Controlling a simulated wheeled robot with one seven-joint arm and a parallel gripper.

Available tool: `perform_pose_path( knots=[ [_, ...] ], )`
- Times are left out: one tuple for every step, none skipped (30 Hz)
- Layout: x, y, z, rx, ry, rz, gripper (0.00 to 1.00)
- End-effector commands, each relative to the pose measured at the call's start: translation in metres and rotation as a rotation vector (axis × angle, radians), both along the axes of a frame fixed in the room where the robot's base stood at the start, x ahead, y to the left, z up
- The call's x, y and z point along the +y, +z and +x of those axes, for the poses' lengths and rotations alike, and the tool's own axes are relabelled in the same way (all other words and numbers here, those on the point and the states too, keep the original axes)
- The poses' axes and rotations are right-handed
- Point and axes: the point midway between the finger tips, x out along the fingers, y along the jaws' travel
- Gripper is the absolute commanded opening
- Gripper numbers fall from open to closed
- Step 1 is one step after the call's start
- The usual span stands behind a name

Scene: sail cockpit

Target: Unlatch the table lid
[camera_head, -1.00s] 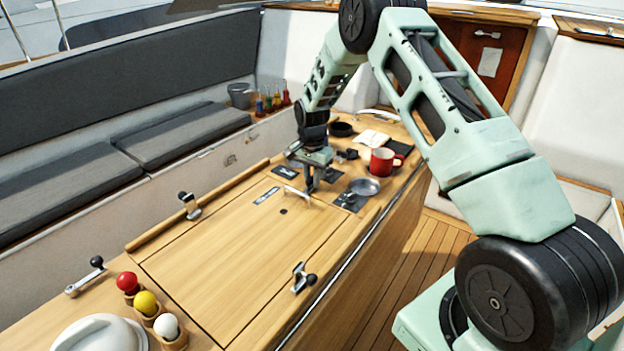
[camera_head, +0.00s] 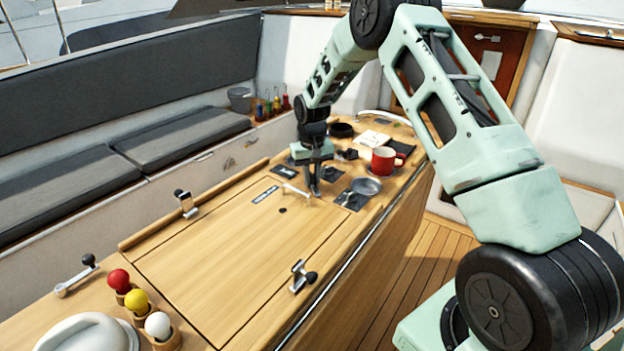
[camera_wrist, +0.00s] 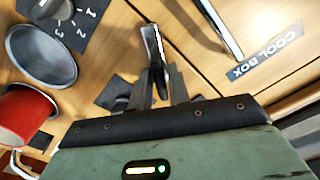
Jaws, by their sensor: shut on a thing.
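The wooden table lid (camera_head: 225,265) lies flat and closed in the tabletop. Its far end bears a COOL BOX label (camera_head: 265,195), also seen in the wrist view (camera_wrist: 266,52), beside a pale metal bar (camera_head: 297,190). My gripper (camera_head: 314,190) points down at the lid's far edge, just right of that bar. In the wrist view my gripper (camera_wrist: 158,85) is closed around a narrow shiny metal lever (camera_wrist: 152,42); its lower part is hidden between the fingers. A black-knobbed latch (camera_head: 302,277) sits at the lid's right edge and another (camera_head: 186,203) at the left.
Close by on the right are a grey metal bowl (camera_head: 366,186) and a red mug (camera_head: 384,160). A numbered dial plate (camera_wrist: 82,28) is beside the bowl. Red, yellow and white balls (camera_head: 136,300) stand at the near left. The lid surface is clear.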

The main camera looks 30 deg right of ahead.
Motion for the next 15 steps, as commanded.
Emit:
perform_pose_path(
  knots=[
    [-0.0010,0.0008,0.0012,-0.005,0.042,-0.001,0.00],
    [-0.0011,0.0009,0.0012,-0.005,0.070,-0.001,0.00],
    [-0.0011,0.0010,0.0013,-0.005,0.109,-0.002,0.00],
    [-0.0009,0.0011,0.0013,-0.005,0.137,-0.002,0.00],
    [-0.0008,0.0012,0.0014,-0.005,0.164,-0.001,0.00],
    [-0.0006,0.0013,0.0014,-0.005,0.201,-0.001,0.00],
    [-0.0006,0.0013,0.0014,-0.005,0.227,-0.001,0.00],
    [-0.0007,0.0014,0.0014,-0.005,0.254,-0.001,0.00],
    [-0.0008,0.0015,0.0013,-0.005,0.288,-0.002,0.00],
    [-0.0008,0.0015,0.0013,-0.005,0.313,-0.002,0.00],
    [-0.0009,0.0016,0.0013,-0.005,0.336,-0.002,0.00],
    [-0.0008,0.0017,0.0013,-0.005,0.367,-0.002,0.00],
    [-0.0008,0.0018,0.0014,-0.005,0.389,-0.002,0.00],
    [-0.0008,0.0018,0.0014,-0.005,0.408,-0.002,0.00],
    [-0.0008,0.0018,0.0014,-0.005,0.434,-0.002,0.00]
  ],
)
